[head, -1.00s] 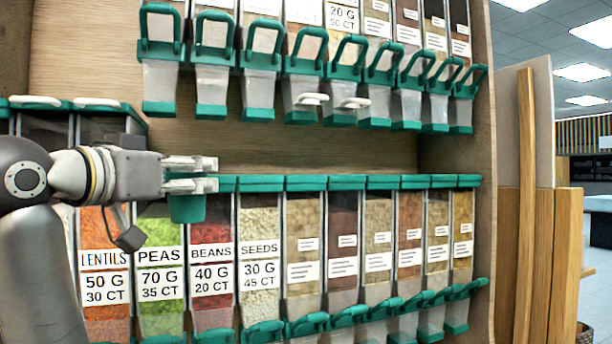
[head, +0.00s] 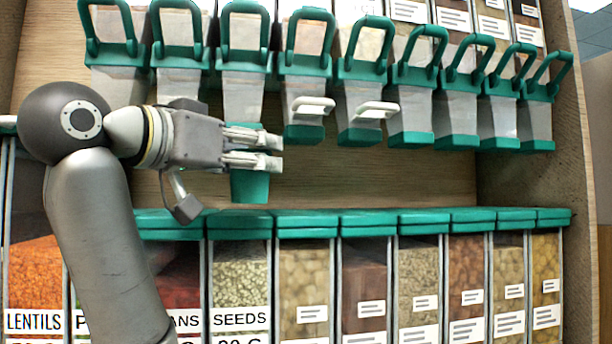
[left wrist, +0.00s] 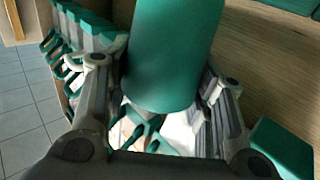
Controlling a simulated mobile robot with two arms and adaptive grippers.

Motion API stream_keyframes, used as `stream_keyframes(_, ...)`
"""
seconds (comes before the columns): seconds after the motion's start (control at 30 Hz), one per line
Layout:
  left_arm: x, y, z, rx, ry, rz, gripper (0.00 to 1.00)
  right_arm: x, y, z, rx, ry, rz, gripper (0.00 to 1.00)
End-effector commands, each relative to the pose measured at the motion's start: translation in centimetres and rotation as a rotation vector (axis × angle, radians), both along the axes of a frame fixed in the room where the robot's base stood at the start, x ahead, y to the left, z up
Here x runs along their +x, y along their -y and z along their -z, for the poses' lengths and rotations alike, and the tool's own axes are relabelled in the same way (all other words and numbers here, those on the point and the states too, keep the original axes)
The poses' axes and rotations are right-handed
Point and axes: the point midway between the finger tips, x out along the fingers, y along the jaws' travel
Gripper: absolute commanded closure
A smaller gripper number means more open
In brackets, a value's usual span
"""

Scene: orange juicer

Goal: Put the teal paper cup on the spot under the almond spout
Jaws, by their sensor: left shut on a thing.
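My left gripper (head: 270,150) is shut on the teal paper cup (head: 250,186). The fingers hide the cup's middle, and its lower part hangs below them. The cup looks upright in the head view, just below the third upper spout from the left and above the seeds bin. In the left wrist view the cup (left wrist: 172,55) sits between the two fingers (left wrist: 160,105). Several upper dispensers with teal-tipped spouts hang in a row. I cannot read which one is almond. Two of them carry white levers, one (head: 313,105) left and one (head: 377,110) right. My right gripper is not in view.
Below, a row of bins with teal lids (head: 305,223) forms a ledge. An open gap with a wooden back panel (head: 400,178) lies between the rows, clear right of the cup. A wooden side wall (head: 575,170) closes the right end.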

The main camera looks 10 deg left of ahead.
Motion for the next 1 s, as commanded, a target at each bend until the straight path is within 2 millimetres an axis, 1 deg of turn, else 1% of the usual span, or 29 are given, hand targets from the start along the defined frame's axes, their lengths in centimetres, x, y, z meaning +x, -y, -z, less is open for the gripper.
stream_keyframes(0.03,1.5,0.6,-0.2,0.001,-0.008,0.002,0.6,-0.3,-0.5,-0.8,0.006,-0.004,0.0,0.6)
stream_keyframes(0.13,3.9,1.6,-0.2,0.001,-0.007,0.001,0.6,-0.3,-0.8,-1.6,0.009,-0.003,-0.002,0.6)
stream_keyframes(0.2,5.3,2.2,-0.2,0.0,-0.005,0.001,0.6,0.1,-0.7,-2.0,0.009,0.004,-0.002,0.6)
stream_keyframes(0.3,6.8,2.8,-0.1,0.002,-0.004,0.0,0.6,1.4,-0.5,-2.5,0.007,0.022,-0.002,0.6)
stream_keyframes(0.43,7.7,3.1,0.0,0.001,-0.002,-0.001,0.6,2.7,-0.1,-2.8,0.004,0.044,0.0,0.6)
stream_keyframes(0.57,9.1,3.7,-0.1,0.0,-0.003,0.0,0.6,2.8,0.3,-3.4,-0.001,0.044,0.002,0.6)
stream_keyframes(0.73,12.2,5.0,-0.2,0.0,-0.005,0.001,0.6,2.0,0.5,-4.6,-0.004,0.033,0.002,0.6)
stream_keyframes(0.83,11.9,4.9,1.1,0.0,-0.001,0.0,0.6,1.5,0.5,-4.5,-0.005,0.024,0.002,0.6)
stream_keyframes(1.0,11.9,4.9,1.6,0.001,0.0,-0.001,0.6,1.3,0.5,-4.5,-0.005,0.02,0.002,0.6)
